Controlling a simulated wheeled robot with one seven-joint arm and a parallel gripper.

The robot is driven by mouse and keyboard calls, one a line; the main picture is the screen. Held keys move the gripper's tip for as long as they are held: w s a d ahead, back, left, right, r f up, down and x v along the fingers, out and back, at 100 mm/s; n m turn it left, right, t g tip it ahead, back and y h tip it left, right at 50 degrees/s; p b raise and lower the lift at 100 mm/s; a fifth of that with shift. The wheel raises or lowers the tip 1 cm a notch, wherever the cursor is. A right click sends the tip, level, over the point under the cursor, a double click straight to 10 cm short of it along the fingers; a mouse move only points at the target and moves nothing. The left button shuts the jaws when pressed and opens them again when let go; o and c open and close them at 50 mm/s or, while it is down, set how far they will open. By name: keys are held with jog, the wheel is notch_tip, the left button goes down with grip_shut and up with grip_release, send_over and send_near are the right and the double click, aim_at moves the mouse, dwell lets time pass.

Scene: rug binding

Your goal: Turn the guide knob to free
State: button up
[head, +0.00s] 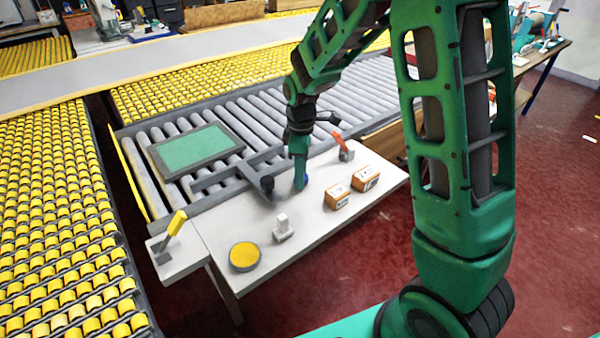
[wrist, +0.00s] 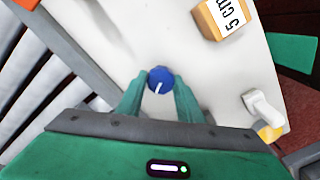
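A round blue knob (wrist: 159,80) with a white pointer line sits on the white table top in the wrist view. The pointer runs from the knob's middle toward the lower left, toward my gripper's palm. My gripper (wrist: 160,84) has one green finger on each side of the knob, with no clear gap between fingertips and knob. In the head view my gripper (head: 301,178) points down at the table, and only a sliver of the blue knob (head: 306,181) shows beside it. Any markings around the knob are too small to read.
Two orange-and-white boxes (head: 366,178) stand right of my gripper; one reads "5 cm" in the wrist view. An orange-handled lever (head: 339,141) stands behind. A white switch (head: 283,228), a yellow disc (head: 244,256) and a yellow lever (head: 176,223) are nearer. Grey rollers (head: 340,90) lie behind.

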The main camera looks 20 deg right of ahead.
jog(key=c, duration=0.5)
jog(key=shift+o, duration=0.2)
jog(key=shift+d, duration=0.15)
jog(key=shift+m, duration=0.4)
jog(key=m, duration=0.4)
jog(key=shift+w+r+m, duration=0.1)
jog(key=shift+w+m, duration=0.05)
jog(key=shift+m, duration=0.15)
jog(key=m, duration=1.2)
jog(key=shift+m, duration=0.3)
jog(key=m, duration=0.5)
jog(key=shift+w+m, duration=0.1)
jog(key=shift+m, duration=0.3)
